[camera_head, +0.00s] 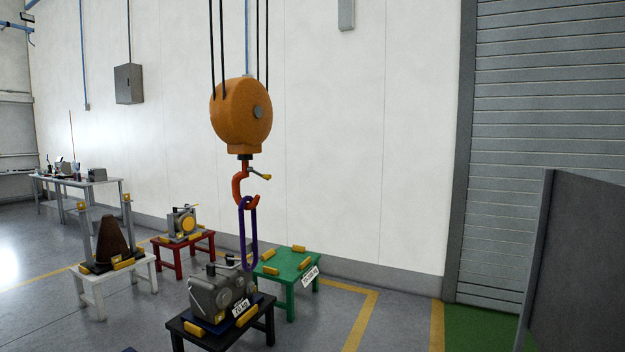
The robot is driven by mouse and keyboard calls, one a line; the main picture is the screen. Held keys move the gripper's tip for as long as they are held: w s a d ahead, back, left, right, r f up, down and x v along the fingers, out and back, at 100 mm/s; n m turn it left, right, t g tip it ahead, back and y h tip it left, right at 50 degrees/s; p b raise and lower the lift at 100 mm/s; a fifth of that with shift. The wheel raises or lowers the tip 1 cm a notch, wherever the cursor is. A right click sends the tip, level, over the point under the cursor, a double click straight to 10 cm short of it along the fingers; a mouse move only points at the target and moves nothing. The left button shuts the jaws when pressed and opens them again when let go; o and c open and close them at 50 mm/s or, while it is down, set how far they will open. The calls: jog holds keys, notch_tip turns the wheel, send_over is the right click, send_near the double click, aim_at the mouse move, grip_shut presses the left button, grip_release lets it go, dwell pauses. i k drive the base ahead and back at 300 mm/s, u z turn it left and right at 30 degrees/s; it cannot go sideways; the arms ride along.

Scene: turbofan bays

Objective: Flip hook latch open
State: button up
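An orange-red crane hook (240,190) hangs below a round orange hook block (241,112) on several dark cables. Its latch (259,174), a small lever with a yellow end, sticks out to the right at the top of the hook's opening, apart from the hook tip. A purple sling (249,235) hangs in the hook and runs down to a grey machine unit (220,292) on a black stand. My gripper is not in view.
The black stand (262,328) is nearest. A green stand (290,264), a red stand (169,246) and a white stand (148,270) are close around it. A grey panel (577,265) rises at the right. Open floor lies right of the stands.

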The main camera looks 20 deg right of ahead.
aim_at(249, 169)
jog(key=z, duration=0.6)
jog(key=i, duration=1.25)
jog(key=u, duration=0.5)
